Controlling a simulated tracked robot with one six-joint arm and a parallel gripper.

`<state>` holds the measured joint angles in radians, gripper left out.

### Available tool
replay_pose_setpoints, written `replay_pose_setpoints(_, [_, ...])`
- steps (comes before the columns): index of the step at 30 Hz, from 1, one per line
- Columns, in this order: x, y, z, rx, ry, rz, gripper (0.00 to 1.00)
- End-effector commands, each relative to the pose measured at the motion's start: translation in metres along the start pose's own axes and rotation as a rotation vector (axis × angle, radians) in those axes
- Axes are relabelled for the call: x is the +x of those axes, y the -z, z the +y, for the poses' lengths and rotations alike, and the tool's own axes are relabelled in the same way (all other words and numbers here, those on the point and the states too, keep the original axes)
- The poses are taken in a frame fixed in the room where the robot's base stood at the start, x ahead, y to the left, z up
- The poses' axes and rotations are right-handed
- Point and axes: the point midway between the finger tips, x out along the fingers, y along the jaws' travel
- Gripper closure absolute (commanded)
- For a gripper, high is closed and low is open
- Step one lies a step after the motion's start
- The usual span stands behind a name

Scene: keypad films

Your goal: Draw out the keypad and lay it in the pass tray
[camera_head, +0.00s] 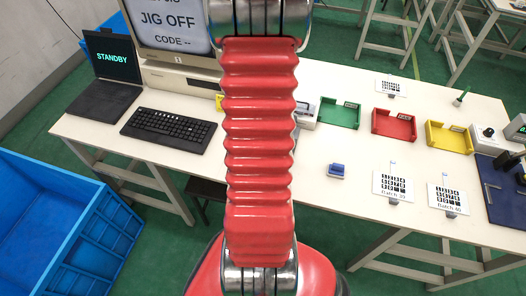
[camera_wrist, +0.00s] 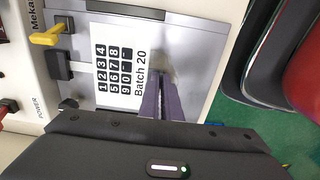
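The keypad (camera_wrist: 118,72), a white film with black keys marked "Batch 20", lies on a grey metal plate (camera_wrist: 188,35) of a machine in the wrist view. My gripper (camera_wrist: 162,85) reaches over the plate beside the label, its two fingers close together. Whether they pinch the keypad's edge or stand just above it cannot be told. In the head view my arm hides the gripper and most of the machine. A green tray (camera_head: 339,125), a red tray (camera_head: 394,136) and a yellow tray (camera_head: 449,148) stand in a row; their labels are too small to read.
Other keypad cards, "Batch 39" (camera_head: 393,184) and "Batch 40" (camera_head: 447,198), stand near the table's front edge. A small blue block (camera_head: 337,170) lies left of them. A yellow lever (camera_wrist: 47,36) rises beside the plate. A keyboard (camera_head: 169,130) and laptop (camera_head: 107,80) are left.

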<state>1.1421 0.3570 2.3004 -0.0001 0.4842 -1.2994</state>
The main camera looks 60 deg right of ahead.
Motion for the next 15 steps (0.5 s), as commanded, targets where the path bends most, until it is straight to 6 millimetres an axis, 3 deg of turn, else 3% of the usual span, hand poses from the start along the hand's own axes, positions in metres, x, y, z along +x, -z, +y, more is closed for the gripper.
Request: replay_pose_setpoints(15, [0.0000,0.0000,-0.0069,0.000,0.001,0.000,1.00])
